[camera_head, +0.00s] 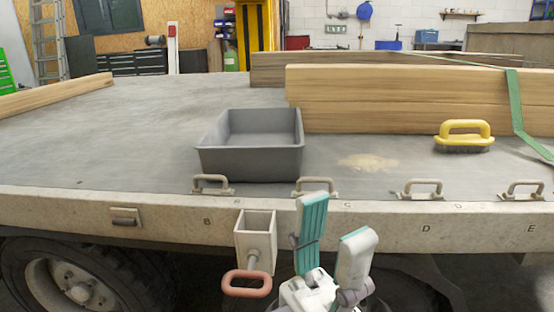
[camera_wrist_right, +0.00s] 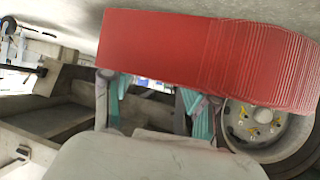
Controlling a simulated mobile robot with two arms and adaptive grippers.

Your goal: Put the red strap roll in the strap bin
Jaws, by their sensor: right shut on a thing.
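The grey open bin (camera_head: 250,163), which looks like the strap bin, stands on the trailer bed near its front edge and appears empty. The red strap roll (camera_wrist_right: 200,55) fills the upper part of the right wrist view, a long red block with ridged layers at its right end. My right gripper (camera_wrist_right: 155,88) is shut on it; the roll hides part of the fingertips. The roll and my right gripper are not in the head view. My left gripper (camera_head: 335,218) has teal-padded fingers spread apart, empty, in front of the trailer's side rail below the bin.
Stacked timber beams (camera_head: 420,100) lie right of the bin. A yellow-handled brush (camera_head: 464,135) stands before them, near a sandy patch (camera_head: 368,162) and a green strap (camera_head: 516,105). Metal loops line the rail (camera_head: 70,205).

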